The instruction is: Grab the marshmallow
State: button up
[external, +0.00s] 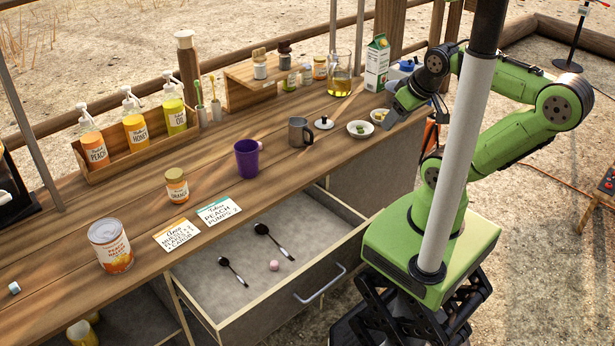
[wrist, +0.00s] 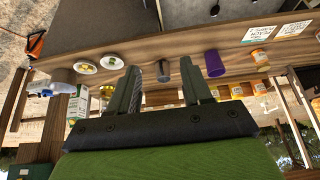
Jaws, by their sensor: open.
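A small pink, rounded piece that looks like a marshmallow (external: 274,265) lies on the floor of the open drawer (external: 345,212), beside two dark spoons (external: 273,240). A small whitish block (external: 14,287) lies on the counter at the far left; I cannot tell what it is. My gripper (external: 393,108) is over the far right end of the counter, near the small bowls and well away from the drawer. In the wrist view my gripper (wrist: 160,66) is open, with nothing between its fingers. Neither small piece can be made out in the wrist view.
A purple cup (external: 247,160), a metal mug (external: 299,132), an orange-labelled jar (external: 177,186) and a large can (external: 110,246) stand on the counter. Pump bottles stand in a wooden rack (external: 145,150). A white pole (external: 459,165) rises in front of my arm.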

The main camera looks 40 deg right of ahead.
jog(key=shift+o, duration=0.7)
